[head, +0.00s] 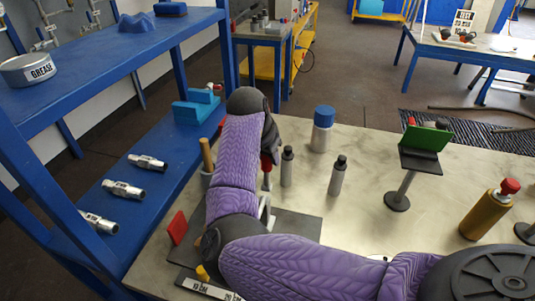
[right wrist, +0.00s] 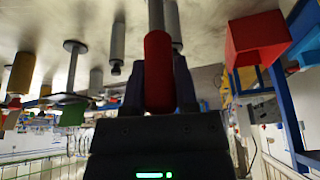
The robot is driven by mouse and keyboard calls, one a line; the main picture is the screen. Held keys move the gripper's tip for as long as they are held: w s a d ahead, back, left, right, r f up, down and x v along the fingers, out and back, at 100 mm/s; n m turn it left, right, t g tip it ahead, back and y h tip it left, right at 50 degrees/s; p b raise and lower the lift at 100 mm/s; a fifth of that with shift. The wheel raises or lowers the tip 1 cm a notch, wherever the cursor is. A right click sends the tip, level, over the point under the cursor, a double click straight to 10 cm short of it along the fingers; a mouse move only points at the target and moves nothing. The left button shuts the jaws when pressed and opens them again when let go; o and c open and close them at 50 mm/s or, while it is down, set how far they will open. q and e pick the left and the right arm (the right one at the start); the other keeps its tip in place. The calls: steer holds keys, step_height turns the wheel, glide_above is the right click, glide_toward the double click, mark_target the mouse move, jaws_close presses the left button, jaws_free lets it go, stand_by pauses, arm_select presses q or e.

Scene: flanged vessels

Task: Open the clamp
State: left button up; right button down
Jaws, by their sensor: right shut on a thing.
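The clamp's red handle (head: 266,166) shows beside my right gripper in the head view, with a pale metal part (head: 264,206) below it, above a dark plate (head: 300,228). My purple right arm hides most of the clamp. My right gripper (right wrist: 158,82) is shut on the red handle (right wrist: 158,62), which lies between its two dark fingers in the right wrist view. A grey rod runs on from the handle at the top of that view. My left gripper is not in view.
Two grey bottles (head: 337,176) and a blue-capped canister (head: 322,130) stand close right of the gripper. A green item rests on a black stand (head: 397,200). A blue shelf (head: 60,105) is at the left. A red block (head: 178,228) sits near the table's left edge.

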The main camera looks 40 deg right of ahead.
steer(key=shift+r, duration=0.1)
stand_by(0.8)
steer(key=w+d+g+y, duration=0.1)
steer(key=w+d+f+g+y+b, duration=0.1)
steer(key=d+y, duration=0.1)
steer(key=shift+w+g, duration=0.15)
steer(key=shift+g, duration=0.15)
steer(key=shift+r, duration=0.1)
steer(key=shift+c, duration=1.9)
jaws_free()
